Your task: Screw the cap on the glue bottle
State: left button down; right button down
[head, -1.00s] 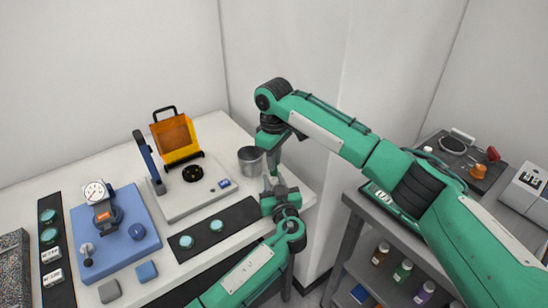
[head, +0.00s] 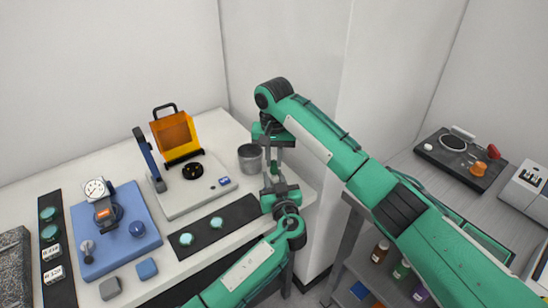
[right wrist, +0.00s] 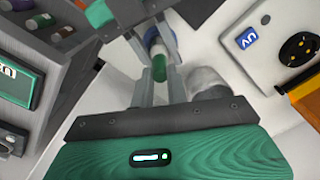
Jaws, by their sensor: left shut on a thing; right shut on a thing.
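My right gripper (head: 272,168) points down just above my left gripper (head: 270,186), by the right end of the white table. In the right wrist view, a small green cylinder (right wrist: 160,70), which looks like the cap, sits between the fingers of the right gripper (right wrist: 160,78). Right beyond it is a white and blue body (right wrist: 154,44), which looks like the glue bottle, in line with the cap. My left gripper is shut on that body. Whether cap and bottle touch or the thread is engaged I cannot tell; the fingers hide most of both in the head view.
A metal cup (head: 250,158) stands close left of the grippers. A blue base with a dial gauge (head: 97,190) is further left. A grey shelf unit with bottles (head: 378,252) stands right.

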jog(key=m, duration=0.5)
jog(key=shift+a+m, duration=0.1)
jog(key=shift+m, duration=0.3)
jog(key=m, duration=1.1)
jog(key=shift+m, duration=0.3)
jog(key=m, duration=0.6)
jog(key=c, duration=1.4)
grip_release()
jog(key=shift+r, duration=2.2)
jog(key=shift+o, duration=0.2)
